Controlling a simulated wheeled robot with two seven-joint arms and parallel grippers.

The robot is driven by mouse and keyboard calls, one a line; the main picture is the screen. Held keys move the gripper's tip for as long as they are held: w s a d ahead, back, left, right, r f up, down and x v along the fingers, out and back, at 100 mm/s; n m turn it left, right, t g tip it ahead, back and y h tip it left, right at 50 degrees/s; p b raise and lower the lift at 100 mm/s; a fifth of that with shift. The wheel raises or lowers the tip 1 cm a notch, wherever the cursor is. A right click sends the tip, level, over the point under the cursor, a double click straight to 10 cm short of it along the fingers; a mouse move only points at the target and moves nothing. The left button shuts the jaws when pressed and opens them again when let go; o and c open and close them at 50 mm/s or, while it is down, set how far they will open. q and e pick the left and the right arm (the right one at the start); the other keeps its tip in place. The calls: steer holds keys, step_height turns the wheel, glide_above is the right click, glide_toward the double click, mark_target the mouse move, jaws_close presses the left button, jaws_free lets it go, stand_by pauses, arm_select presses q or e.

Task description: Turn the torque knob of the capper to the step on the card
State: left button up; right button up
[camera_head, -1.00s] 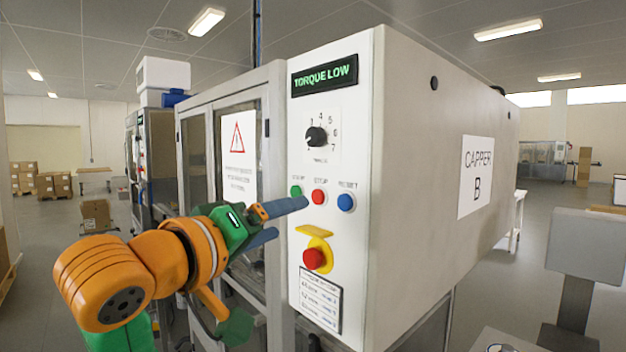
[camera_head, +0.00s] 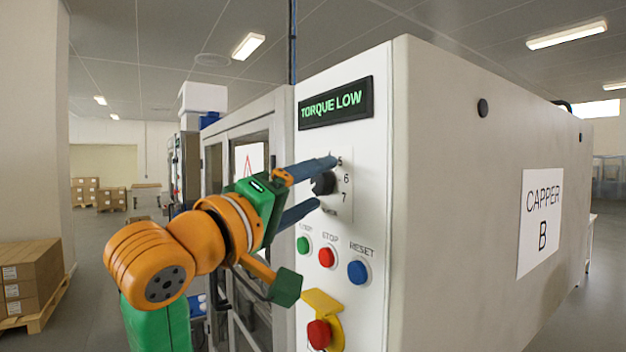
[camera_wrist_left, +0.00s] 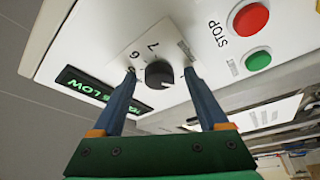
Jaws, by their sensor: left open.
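The capper's torque knob (camera_head: 323,183) is a black dial on a white scale plate, with 5, 6 and 7 readable on its right side; the fingers cover the rest. My left gripper (camera_head: 324,182) is open, one blue finger just above the knob and the other just below. In the left wrist view the knob (camera_wrist_left: 158,74) sits between the two spread fingertips (camera_wrist_left: 159,72), with gaps on both sides. The display (camera_head: 335,103) reads TORQUE LOW in green. The card with the step is not in the head view now. My right gripper is not in view.
Below the knob are green (camera_head: 303,245), red (camera_head: 326,257) and blue (camera_head: 358,272) buttons. A red emergency button (camera_head: 320,334) with a yellow guard is lower down. The CAPPER B sign (camera_head: 541,222) is on the side wall. Boxes (camera_head: 28,272) stand at far left.

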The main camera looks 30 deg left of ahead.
arm_select(q)
steer(key=shift+w+f, duration=0.15)
steer(key=shift+w, duration=0.15)
steer(key=shift+c, duration=0.2)
steer(key=shift+s+d, duration=0.1)
steer(key=shift+s, duration=0.15)
jaws_close()
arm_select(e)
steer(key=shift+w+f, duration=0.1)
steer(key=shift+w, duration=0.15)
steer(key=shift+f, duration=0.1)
